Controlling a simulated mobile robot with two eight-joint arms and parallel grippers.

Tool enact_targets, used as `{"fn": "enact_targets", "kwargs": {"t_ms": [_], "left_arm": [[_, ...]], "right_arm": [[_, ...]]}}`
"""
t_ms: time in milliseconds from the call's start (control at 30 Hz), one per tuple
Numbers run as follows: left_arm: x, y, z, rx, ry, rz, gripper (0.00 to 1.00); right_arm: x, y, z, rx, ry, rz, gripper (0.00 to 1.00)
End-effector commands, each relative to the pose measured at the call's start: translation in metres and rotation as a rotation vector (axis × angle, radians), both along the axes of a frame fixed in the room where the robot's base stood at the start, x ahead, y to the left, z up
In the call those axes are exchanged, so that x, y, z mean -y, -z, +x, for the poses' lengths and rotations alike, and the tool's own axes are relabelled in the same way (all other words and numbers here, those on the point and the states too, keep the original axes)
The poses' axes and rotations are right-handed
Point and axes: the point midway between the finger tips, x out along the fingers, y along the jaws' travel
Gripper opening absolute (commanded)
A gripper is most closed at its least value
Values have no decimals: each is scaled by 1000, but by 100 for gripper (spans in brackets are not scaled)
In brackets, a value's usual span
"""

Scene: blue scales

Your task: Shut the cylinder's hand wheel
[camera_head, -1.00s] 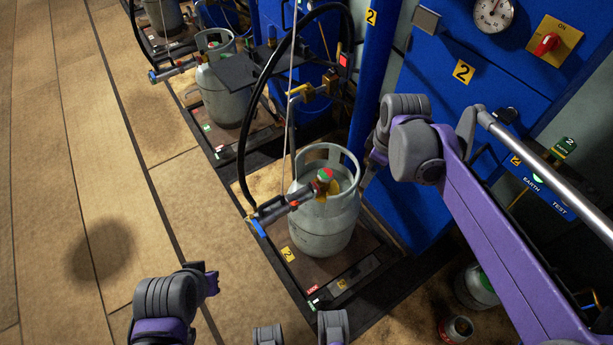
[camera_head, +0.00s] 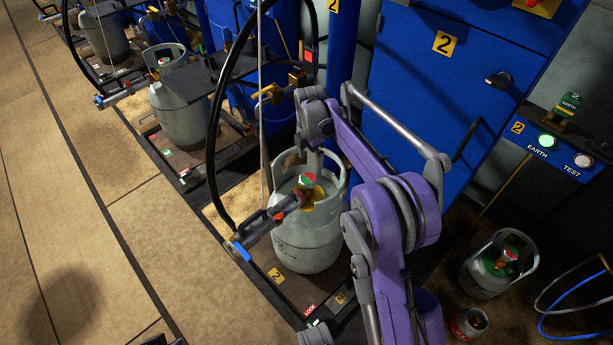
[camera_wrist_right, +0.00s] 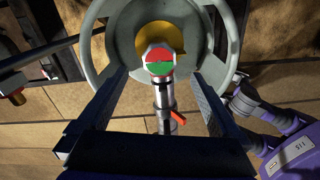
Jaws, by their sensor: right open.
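The grey gas cylinder (camera_head: 305,245) numbered 2 stands upright on its dark scale platform. Its red and green hand wheel (camera_head: 306,179) sits on the valve inside the collar. A hose coupling (camera_head: 272,212) joins the valve from the lower left. My right gripper reaches down over the collar, its fingers mostly hidden in the head view. In the right wrist view my right gripper (camera_wrist_right: 160,75) is open, its fingers apart on either side of the hand wheel (camera_wrist_right: 159,61), with nothing held. The coupling, with an orange lever (camera_wrist_right: 178,118), runs between the fingers. My left gripper is not visible.
The black hose (camera_head: 215,130) arches up left of the cylinder. A blue cabinet (camera_head: 430,90) stands behind. Another cylinder (camera_head: 185,115) stands up-left; a small one (camera_head: 490,270) and a can (camera_head: 468,322) are at right. Floor at left is clear.

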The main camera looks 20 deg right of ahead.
Motion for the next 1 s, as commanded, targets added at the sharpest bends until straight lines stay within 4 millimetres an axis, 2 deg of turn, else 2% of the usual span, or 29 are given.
{"fn": "enact_targets", "kwargs": {"t_ms": [33, 100, 300, 500, 767, 867, 1000], "left_arm": [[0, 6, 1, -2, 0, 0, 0], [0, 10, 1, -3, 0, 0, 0], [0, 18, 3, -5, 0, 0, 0], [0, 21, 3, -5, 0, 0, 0], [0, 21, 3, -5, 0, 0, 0], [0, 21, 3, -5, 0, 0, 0], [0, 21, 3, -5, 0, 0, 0]], "right_arm": [[0, 14, 0, -1, 0, 0, 100], [0, 28, 0, 0, 0, 0, 100], [0, 59, 0, 0, 1, 0, 100], [0, 71, 0, 1, 1, 0, 100], [0, 72, 0, 1, 1, 0, 100], [0, 72, 0, 1, 1, 0, 86], [0, 72, 0, 1, 1, 0, 60]]}}
